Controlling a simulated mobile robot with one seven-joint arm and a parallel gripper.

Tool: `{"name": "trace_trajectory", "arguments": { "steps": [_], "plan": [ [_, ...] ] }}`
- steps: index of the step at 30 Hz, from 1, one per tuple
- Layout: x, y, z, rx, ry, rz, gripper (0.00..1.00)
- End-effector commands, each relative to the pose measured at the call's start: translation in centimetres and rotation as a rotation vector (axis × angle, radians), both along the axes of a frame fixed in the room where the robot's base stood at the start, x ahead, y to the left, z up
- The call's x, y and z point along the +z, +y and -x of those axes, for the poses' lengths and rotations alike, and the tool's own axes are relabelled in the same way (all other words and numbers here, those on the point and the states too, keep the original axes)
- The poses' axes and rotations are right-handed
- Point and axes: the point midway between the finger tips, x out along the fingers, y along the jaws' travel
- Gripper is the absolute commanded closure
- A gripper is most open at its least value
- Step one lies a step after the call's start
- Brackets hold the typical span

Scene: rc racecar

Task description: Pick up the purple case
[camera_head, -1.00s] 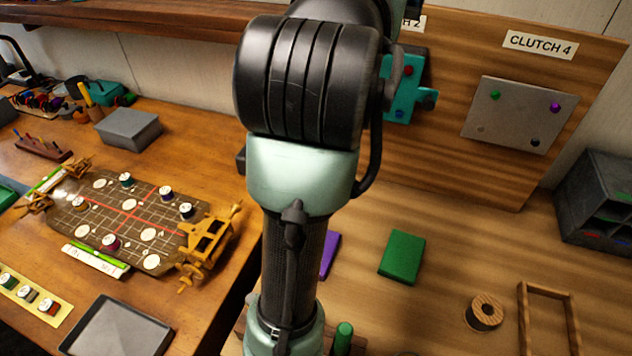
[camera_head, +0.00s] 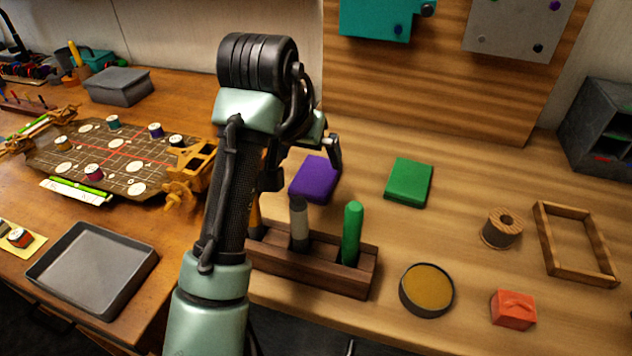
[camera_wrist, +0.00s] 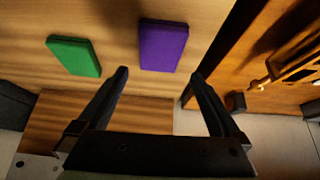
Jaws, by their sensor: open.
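The purple case (camera_head: 315,178) lies flat on the wooden bench, just beyond the tool rack in the head view and close to my arm's end. In the wrist view the purple case (camera_wrist: 163,45) lies ahead of my gripper (camera_wrist: 158,82), roughly between the lines of its two fingers. The fingers are apart with nothing between them, and they do not touch the case. In the head view, my gripper's fingers (camera_head: 333,152) show only in part beside the case; the arm hides the rest.
A green case (camera_head: 408,182) lies to the right of the purple one. A wooden rack (camera_head: 310,268) with upright tools stands in front. A spool (camera_head: 502,230), wooden frame (camera_head: 577,245), round tin (camera_head: 427,290) and red block (camera_head: 513,310) lie to the right. A board (camera_head: 440,85) rises behind.

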Motion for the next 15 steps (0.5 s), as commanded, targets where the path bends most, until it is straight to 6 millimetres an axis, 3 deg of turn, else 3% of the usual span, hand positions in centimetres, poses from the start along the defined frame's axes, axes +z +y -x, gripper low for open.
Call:
{"name": "trace_trajectory", "arguments": {
  "steps": [3, 10, 15],
  "plan": [
    [-1.5, -0.3, -0.9, 0.000, 0.001, 0.000, 0.00],
    [-3.1, -0.5, -1.6, 0.000, 0.000, 0.000, 0.00],
    [-5.6, -0.8, -2.5, -0.001, 0.000, -0.001, 0.00]
  ]
}}
